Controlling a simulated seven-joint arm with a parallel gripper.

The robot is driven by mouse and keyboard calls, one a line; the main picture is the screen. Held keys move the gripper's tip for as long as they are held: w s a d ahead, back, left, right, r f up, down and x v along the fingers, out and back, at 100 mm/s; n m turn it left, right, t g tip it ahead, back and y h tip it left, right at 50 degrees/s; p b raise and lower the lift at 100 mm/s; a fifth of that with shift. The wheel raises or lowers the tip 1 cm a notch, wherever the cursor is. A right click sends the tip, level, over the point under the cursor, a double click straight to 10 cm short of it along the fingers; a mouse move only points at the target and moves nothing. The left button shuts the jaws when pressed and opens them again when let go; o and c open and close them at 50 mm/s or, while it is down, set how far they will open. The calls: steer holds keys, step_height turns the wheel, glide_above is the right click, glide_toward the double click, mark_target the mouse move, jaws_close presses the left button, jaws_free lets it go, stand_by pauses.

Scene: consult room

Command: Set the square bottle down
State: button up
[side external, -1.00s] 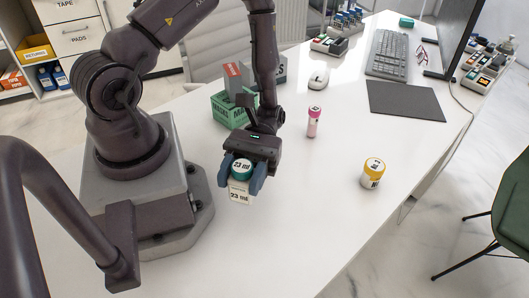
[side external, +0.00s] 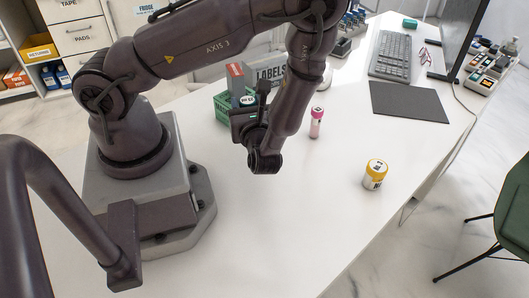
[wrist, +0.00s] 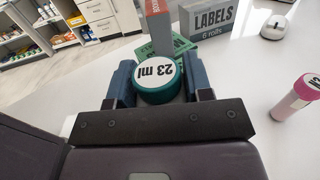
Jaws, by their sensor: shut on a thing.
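The square bottle's round teal cap, with a white top marked "23 ml" (wrist: 156,76), shows between the two blue fingers of my gripper (wrist: 158,68) in the wrist view. The fingers are shut on the bottle. The cap hides its body in that view. In the side view the cap of the square bottle (side external: 248,101) shows just above my gripper's dark palm, in front of the green crate. My wrist and palm hide the rest of the bottle, so I cannot tell its height above the table.
A pink tube (side external: 316,123) and a yellow-capped jar (side external: 375,174) stand to the right. The front table (side external: 300,220) is clear.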

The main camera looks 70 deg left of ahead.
steer(key=shift+w+d+f+m+t+h, duration=0.25)
steer(key=shift+w+f+m+t, duration=0.5)
steer(key=shift+f, duration=0.55)
steer(key=shift+w+d+f+m+t+h, duration=0.25)
steer(key=shift+w+f+t, duration=0.25)
steer(key=shift+f+t, duration=0.7)
steer(key=shift+w+d+f+m+t+h, duration=0.2)
steer(key=shift+w+f+m+t, duration=0.45)
steer(key=shift+f, duration=0.8)
steer(key=shift+f, duration=0.1)
steer(key=o, duration=0.9)
